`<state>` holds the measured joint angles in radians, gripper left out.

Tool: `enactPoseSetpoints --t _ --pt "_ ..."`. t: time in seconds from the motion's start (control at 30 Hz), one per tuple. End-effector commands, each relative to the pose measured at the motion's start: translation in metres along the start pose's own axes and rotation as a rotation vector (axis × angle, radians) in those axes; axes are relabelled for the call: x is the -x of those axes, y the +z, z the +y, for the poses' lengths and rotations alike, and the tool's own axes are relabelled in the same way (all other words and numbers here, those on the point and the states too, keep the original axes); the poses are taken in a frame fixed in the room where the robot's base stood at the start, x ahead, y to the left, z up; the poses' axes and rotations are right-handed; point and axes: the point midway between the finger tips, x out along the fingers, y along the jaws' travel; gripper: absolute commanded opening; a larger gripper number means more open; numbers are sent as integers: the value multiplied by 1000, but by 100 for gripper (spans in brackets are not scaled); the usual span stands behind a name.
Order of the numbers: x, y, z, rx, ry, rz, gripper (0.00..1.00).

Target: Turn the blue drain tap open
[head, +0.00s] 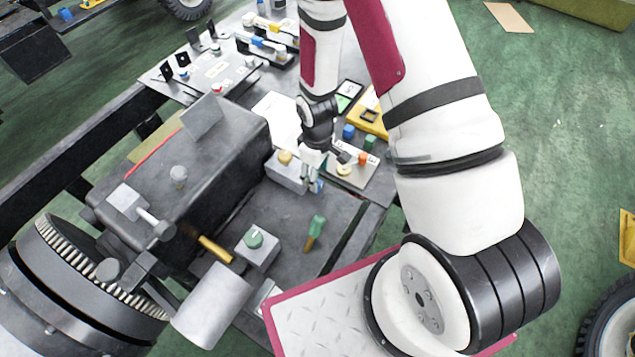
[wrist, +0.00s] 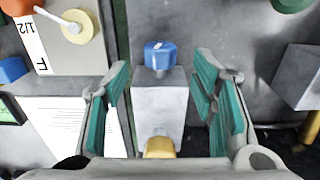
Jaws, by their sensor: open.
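The blue drain tap (wrist: 160,55) is a small blue knob with a pale mark on top, at the far end of a grey block (wrist: 158,100). A brass-coloured cap (wrist: 160,148) sits at the block's near end. My gripper (wrist: 163,78) is open, with its teal-padded fingers on either side of the block and the tap lying between and slightly beyond the tips in the picture. I cannot tell whether they touch it. In the head view my gripper (head: 313,180) points down beside the grey block (head: 287,172), with the blue tap (head: 318,187) partly hidden at its fingers.
A plate with a yellow knob (head: 344,170) and an orange knob (head: 362,158) lies right of my gripper. A large dark housing (head: 190,165) stands to the left. A green-handled tool (head: 316,226) and a green-knobbed block (head: 256,243) are nearer on the grey surface.

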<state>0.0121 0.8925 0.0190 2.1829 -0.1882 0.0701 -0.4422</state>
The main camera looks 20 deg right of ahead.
Motion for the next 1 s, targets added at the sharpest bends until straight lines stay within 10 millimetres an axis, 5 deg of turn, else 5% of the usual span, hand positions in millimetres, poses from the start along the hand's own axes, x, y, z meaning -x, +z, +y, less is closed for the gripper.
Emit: enactPoseSetpoints --t 0.3,0.77,1.0 --pt "-44 0 0 -1 -1 -1 52" --pt "-55 0 0 -1 1 1 52" --pt "-55 0 0 -1 1 1 4"
